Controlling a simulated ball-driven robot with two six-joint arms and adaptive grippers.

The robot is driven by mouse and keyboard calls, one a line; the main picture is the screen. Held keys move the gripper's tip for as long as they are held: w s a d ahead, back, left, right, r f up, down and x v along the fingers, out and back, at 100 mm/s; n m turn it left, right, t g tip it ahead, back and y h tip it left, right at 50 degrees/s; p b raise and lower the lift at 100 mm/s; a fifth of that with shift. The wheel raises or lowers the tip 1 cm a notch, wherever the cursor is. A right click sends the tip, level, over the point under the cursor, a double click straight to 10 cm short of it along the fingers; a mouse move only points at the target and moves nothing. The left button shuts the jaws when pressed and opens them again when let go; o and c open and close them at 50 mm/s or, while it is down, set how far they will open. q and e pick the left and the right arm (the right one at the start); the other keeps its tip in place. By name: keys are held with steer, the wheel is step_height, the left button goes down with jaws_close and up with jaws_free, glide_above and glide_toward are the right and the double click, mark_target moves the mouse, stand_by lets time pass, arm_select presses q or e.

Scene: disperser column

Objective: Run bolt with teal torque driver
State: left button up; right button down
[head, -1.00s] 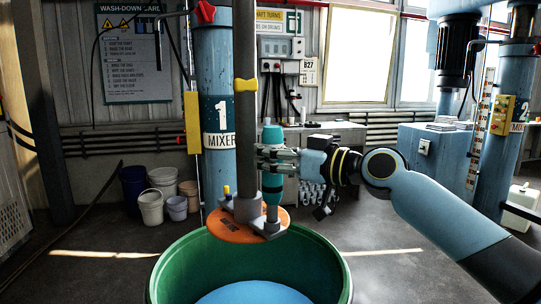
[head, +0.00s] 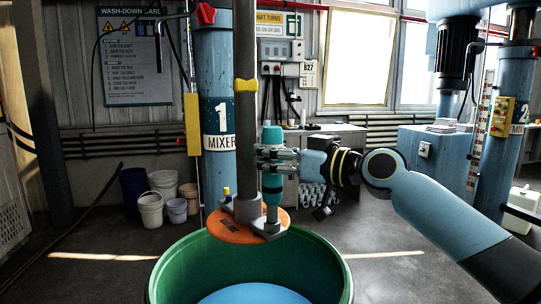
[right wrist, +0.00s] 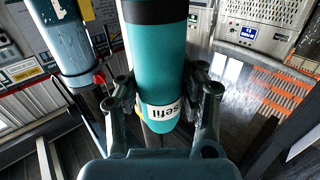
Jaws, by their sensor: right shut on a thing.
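The teal torque driver (head: 272,187) stands upright beside the grey mixer shaft (head: 246,120). My right gripper (head: 273,158) is shut around its body from the right. Its lower tip reaches down to the grey clamp (head: 268,232) on the orange disc (head: 232,226) around the shaft; the bolt itself I cannot make out. In the right wrist view the teal driver (right wrist: 158,70) fills the middle between the two fingers, with a white label on it. My left gripper is not in view.
An open green drum (head: 178,264) with blue liquid stands below the disc. A yellow collar (head: 246,85) is on the shaft. The blue mixer column (head: 217,90) stands behind. Several buckets (head: 150,208) are on the floor at left.

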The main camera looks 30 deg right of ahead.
mark_target(271, 127)
steer(key=shift+f, duration=0.2)
steer(key=shift+r+p, duration=2.05)
steer(key=shift+r, duration=1.1)
